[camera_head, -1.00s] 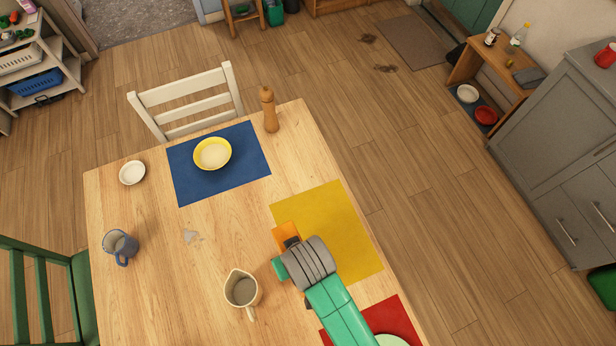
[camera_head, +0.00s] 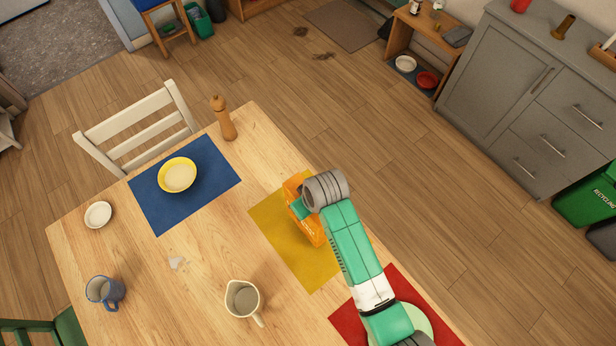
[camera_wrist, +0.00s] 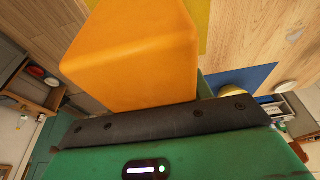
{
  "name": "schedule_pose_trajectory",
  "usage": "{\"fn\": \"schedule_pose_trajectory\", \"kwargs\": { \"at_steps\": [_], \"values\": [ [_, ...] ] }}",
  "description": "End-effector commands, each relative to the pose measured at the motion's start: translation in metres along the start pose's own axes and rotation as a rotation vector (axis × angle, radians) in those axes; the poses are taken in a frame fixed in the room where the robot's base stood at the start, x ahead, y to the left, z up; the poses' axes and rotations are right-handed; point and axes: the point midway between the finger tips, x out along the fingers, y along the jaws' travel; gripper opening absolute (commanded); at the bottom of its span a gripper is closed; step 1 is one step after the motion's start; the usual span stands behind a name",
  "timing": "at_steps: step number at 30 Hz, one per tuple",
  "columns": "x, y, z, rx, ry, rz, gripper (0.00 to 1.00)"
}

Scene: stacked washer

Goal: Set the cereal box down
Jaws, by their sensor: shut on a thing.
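An orange cereal box (camera_head: 304,213) is over the yellow placemat (camera_head: 286,250) in the head view, partly hidden by my arm. Whether its base touches the mat cannot be told. My gripper (camera_head: 303,206) is at the box's side and shut on it. In the wrist view the orange box (camera_wrist: 135,55) fills the upper middle, right in front of the dark edge of my gripper (camera_wrist: 165,122). The fingertips are mostly hidden in both views.
A cream pitcher (camera_head: 243,300) stands left of the yellow mat. A yellow bowl (camera_head: 177,175) sits on the blue placemat (camera_head: 205,198), with a pepper mill (camera_head: 222,118) behind. A red placemat (camera_head: 347,322) with a pale plate (camera_head: 424,318) lies near my arm.

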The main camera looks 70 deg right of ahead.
Motion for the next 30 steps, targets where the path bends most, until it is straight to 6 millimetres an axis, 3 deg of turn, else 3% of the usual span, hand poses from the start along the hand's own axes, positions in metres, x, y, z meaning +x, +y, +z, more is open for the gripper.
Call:
{"fn": "schedule_pose_trajectory", "kwargs": {
  "at_steps": [6, 13, 24, 25, 27, 30],
  "values": [
    [0.004, 0.007, -0.004, -0.001, 0.000, -0.001, 0.00],
    [0.034, 0.006, 0.006, 0.000, 0.000, 0.000, 0.00],
    [0.039, 0.006, 0.007, -0.001, 0.000, 0.000, 0.00],
    [0.038, 0.006, 0.008, -0.001, -0.001, 0.000, 0.56],
    [0.038, 0.006, 0.008, -0.001, -0.001, 0.000, 0.69],
    [0.038, 0.006, 0.008, -0.001, -0.001, 0.000, 0.72]
  ]
}}
